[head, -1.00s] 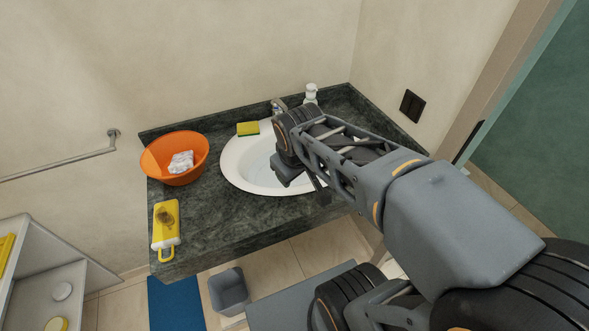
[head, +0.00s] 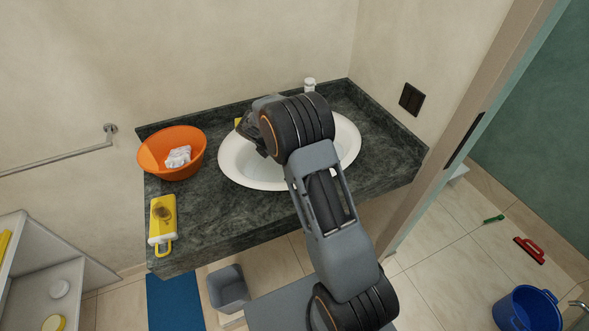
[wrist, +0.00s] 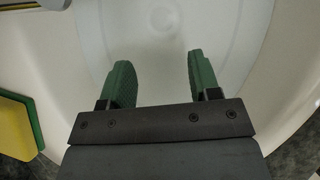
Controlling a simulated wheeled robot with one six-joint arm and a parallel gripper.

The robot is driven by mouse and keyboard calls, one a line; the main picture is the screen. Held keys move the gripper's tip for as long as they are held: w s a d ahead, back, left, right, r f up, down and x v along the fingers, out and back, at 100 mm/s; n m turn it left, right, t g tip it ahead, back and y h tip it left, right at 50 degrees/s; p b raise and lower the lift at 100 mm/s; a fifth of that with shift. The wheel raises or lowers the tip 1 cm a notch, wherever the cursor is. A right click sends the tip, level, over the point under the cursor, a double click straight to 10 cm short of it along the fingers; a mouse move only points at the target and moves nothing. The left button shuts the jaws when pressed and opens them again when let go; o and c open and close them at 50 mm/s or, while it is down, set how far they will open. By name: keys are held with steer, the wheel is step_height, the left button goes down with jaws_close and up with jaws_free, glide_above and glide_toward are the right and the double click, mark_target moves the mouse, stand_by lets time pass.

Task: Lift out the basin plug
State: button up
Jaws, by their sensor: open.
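The white oval basin (head: 237,172) is set into the dark stone counter. In the head view my arm covers its middle and far part. In the wrist view the basin (wrist: 262,75) fills most of the picture. A faint round shape, seemingly the plug (wrist: 160,17), shows at the top of that view, pale and hard to tell from the basin. My gripper (wrist: 160,84) is open, with its two green fingers apart and nothing between them. It is over the basin, and the round shape lies beyond the fingertips. I cannot tell its height above the basin.
A yellow and green sponge (wrist: 18,125) lies beside the basin. A pump bottle (head: 310,85) is behind.

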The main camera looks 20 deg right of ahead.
steer(key=shift+p+x, duration=1.1)
steer(key=shift+x, duration=4.4)
steer(key=c, duration=1)
